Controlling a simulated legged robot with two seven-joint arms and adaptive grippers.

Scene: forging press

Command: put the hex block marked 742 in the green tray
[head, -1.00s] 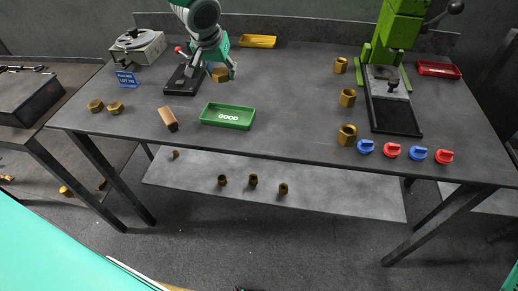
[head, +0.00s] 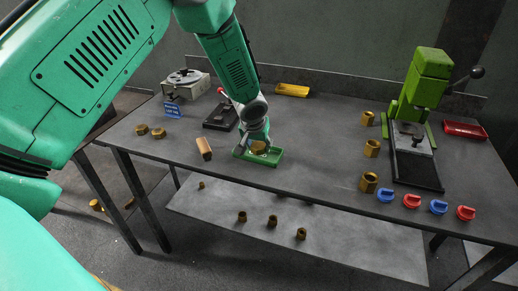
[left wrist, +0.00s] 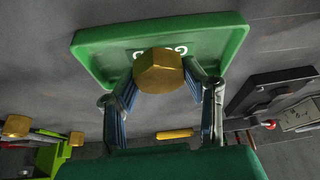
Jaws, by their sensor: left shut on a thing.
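My left gripper (head: 258,143) reaches down to the green tray (head: 241,156) near the front middle of the table. It is shut on a brass hex block (head: 259,148), which is over or inside the tray. In the left wrist view the hex block (left wrist: 158,71) sits between the two fingers, in front of the tray (left wrist: 99,42) with its white GOOD lettering. I cannot read a number on the block, nor tell whether it touches the tray floor. My right gripper is out of view.
A wood-coloured piece (head: 204,148) lies left of the tray. A black fixture (head: 221,115) stands behind. Two hex blocks (head: 142,129) lie at the left, several brass pieces (head: 370,182) stand by the green press (head: 424,85), and a yellow tray (head: 292,90) is at the back.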

